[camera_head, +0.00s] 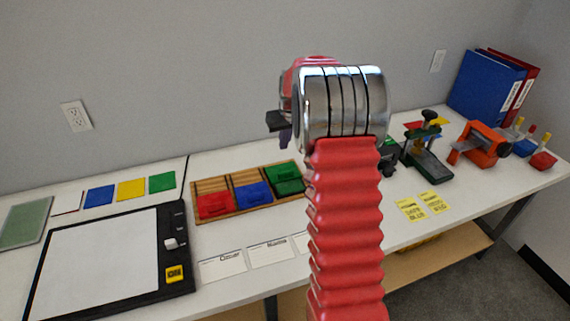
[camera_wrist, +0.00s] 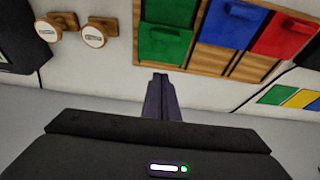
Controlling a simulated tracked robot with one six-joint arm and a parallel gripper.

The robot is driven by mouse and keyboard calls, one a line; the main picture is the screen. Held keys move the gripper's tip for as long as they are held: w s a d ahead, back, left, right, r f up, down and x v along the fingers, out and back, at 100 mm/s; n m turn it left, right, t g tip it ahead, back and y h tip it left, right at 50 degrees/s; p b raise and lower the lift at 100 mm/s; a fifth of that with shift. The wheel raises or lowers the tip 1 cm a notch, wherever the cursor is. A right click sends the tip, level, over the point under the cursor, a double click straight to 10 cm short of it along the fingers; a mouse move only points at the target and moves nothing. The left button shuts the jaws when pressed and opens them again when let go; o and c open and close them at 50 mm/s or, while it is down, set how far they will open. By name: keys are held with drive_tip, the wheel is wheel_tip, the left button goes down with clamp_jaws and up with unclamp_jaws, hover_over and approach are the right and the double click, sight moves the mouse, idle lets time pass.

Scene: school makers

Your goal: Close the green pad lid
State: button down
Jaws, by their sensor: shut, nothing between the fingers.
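The green ink pad (camera_head: 291,187) sits in the right-hand slot of a wooden tray (camera_head: 208,187), beside the blue and red pads. Its green lid (camera_head: 284,171) looks raised at the back, above the level of the other two lids; its exact angle is unclear. In the wrist view, which looks from the opposite side, the green pad (camera_wrist: 165,44) is at the tray's left. My gripper (camera_wrist: 160,77) is shut and empty, its fingertips just below the green pad in that view. Contact cannot be told. In the head view my arm hides most of the gripper.
The blue pad (camera_head: 253,194) and red pad (camera_head: 214,205) look closed. Two round wooden stamps (camera_wrist: 78,31) stand near the tray. Colored cards (camera_head: 131,189) and a black-framed board (camera_head: 105,262) lie to the left. A green press (camera_head: 424,151) and orange tool (camera_head: 481,141) stand right.

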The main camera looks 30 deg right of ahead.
drive_tip(key=shift+s+d, duration=0.1)
approach(281, 165)
drive_tip(key=x, duration=0.5)
drive_tip(key=shift+s+a+r, duration=0.1)
drive_tip(key=shift+s+a, duration=0.1)
drive_tip(key=shift+s, duration=0.7)
drive_tip(key=shift+s+a, duration=0.25)
drive_tip(key=shift+s, duration=0.65)
drive_tip(key=shift+s, duration=0.15)
